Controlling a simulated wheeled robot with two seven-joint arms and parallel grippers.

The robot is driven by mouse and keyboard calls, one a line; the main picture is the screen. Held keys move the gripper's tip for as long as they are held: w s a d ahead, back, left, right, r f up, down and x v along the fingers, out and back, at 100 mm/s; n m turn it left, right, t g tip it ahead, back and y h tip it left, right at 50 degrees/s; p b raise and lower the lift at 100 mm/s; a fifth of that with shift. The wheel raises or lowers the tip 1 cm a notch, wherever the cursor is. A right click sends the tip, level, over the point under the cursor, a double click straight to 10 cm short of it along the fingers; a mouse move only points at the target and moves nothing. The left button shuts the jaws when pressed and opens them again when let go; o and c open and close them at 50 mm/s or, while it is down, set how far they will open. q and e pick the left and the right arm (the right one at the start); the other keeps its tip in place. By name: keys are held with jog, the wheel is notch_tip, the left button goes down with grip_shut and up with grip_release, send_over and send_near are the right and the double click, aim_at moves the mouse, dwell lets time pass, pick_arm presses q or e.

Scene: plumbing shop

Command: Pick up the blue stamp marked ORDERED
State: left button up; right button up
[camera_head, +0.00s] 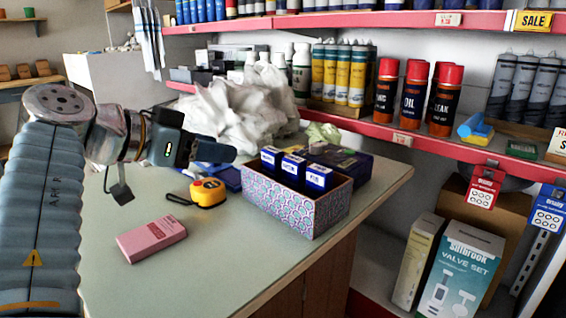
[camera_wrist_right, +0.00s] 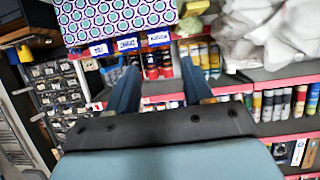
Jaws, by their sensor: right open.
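Three blue stamps with white labels stand upright in a row in the patterned box (camera_head: 290,213): a left one (camera_head: 270,158), a middle one (camera_head: 293,168) and a right one (camera_head: 318,180). The labels are too small to read, so I cannot tell which says ORDERED. In the right wrist view the stamps (camera_wrist_right: 127,44) show along the edge of the box (camera_wrist_right: 115,15). My right gripper (camera_head: 222,153) is left of the box, apart from the stamps. In the right wrist view its two fingers (camera_wrist_right: 160,70) are spread with nothing between them. My left gripper is not in view.
A yellow tape measure (camera_head: 208,192) and a pink box (camera_head: 151,239) lie on the counter (camera_head: 215,262). A crumpled white heap (camera_head: 235,110) and a dark purple box (camera_head: 345,160) are behind. Red-edged shelves (camera_head: 400,138) with cans and tubes stand beyond.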

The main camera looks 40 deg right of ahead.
jog(key=b, duration=0.1)
send_near(267, 153)
jog(key=f+x, duration=0.1)
jog(key=x, duration=0.5)
jog(key=r+b+x, duration=0.1)
jog(key=x, duration=0.1)
jog(key=shift+d+f, duration=0.1)
jog(key=shift+d, duration=0.2)
jog(key=c, duration=0.7)
